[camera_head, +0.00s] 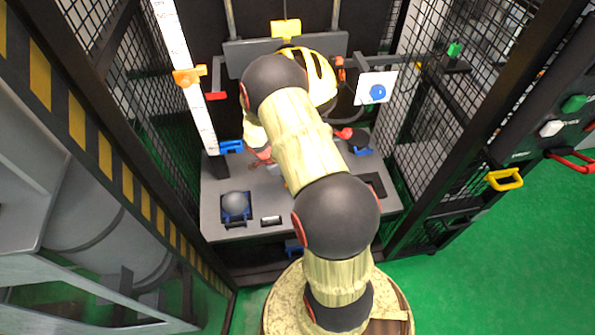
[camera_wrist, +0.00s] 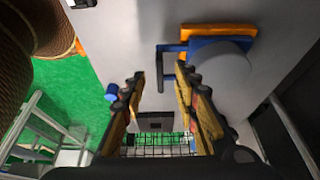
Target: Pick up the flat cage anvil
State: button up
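A round grey block with a smooth face (camera_wrist: 222,62) sits in a blue holder beside an orange bar, at the upper right of the wrist view. It may be a flat anvil; I cannot be sure. In the head view, a dark round piece on a blue base (camera_head: 358,140) stands at the right rear of the grey plate (camera_head: 222,222). A grey domed piece in a blue holder (camera_head: 235,203) is at the left front.
Black mesh cage walls (camera_head: 465,100) flank the plate. A white scale (camera_head: 186,65) stands at the left. A dark square part (camera_head: 375,185) lies at the plate's right. Green floor is free at the right.

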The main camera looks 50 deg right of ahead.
jog(key=shift+s+d+f, duration=0.2)
jog(key=shift+s+d, duration=0.1)
jog(key=shift+s, duration=0.05)
jog(key=b+x, duration=0.2)
jog(key=x, duration=0.2)
jog(key=shift+f, duration=0.35)
jog(key=shift+c, duration=0.2)
jog(key=c, duration=0.7)
grip_shut()
jog(key=shift+w+d+r, duration=0.1)
jog(key=shift+r, duration=0.1)
